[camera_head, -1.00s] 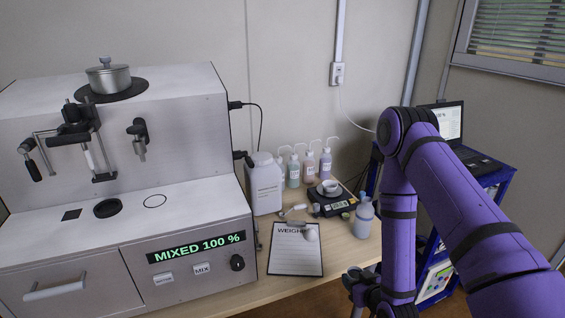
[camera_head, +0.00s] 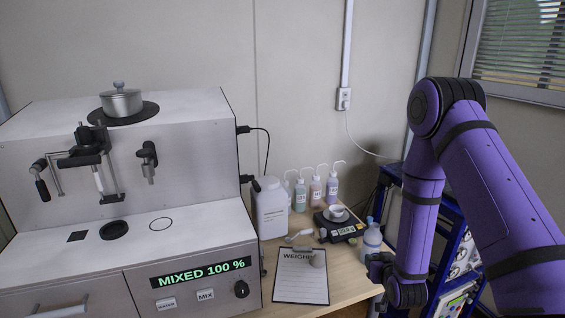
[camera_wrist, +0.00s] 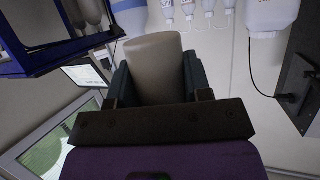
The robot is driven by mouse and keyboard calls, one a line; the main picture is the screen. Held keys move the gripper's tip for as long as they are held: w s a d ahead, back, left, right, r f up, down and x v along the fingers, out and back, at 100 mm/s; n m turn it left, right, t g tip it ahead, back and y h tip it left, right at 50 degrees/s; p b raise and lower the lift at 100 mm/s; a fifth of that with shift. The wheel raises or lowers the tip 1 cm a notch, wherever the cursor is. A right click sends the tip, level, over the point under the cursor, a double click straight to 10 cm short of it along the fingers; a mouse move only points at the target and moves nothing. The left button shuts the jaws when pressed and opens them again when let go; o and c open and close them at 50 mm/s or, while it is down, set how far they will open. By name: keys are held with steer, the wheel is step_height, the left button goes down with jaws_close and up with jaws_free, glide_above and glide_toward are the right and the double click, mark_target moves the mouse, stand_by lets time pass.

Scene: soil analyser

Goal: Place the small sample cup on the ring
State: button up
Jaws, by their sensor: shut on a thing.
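In the wrist view, my gripper (camera_wrist: 160,88) is shut on a plain beige-grey cylinder, which I take as the small sample cup (camera_wrist: 155,65). In the head view, my gripper (camera_head: 378,268) is low at the right, beside the table's right end, and the cup in it cannot be made out.
The analyser (camera_head: 205,240) has a dark round opening (camera_head: 114,230) left of the ring and levers above. Between it and my arm stand a white jug (camera_head: 271,210), wash bottles (camera_head: 315,192), a scale (camera_head: 340,228), a clipboard (camera_head: 300,290) and another bottle (camera_head: 371,242).

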steer(key=s+a+f+n+y, duration=0.3)
steer(key=s+a+f+y, duration=0.1)
steer(key=s+a+f, duration=0.3)
steer(key=s+f, duration=0.2)
steer(key=s, duration=0.2)
steer(key=shift+f+n+g, duration=0.2)
steer(key=shift+n+g, duration=0.1)
steer(key=shift+n, duration=0.1)
glide_above(344, 291)
steer(key=shift+s+f, duration=0.4)
steer(key=shift+f, duration=0.25)
steer(key=f, duration=0.1)
steer(key=w+f, duration=0.1)
steer(key=shift+f, duration=0.65)
steer(key=o, duration=1)
steer(key=shift+f, duration=0.15)
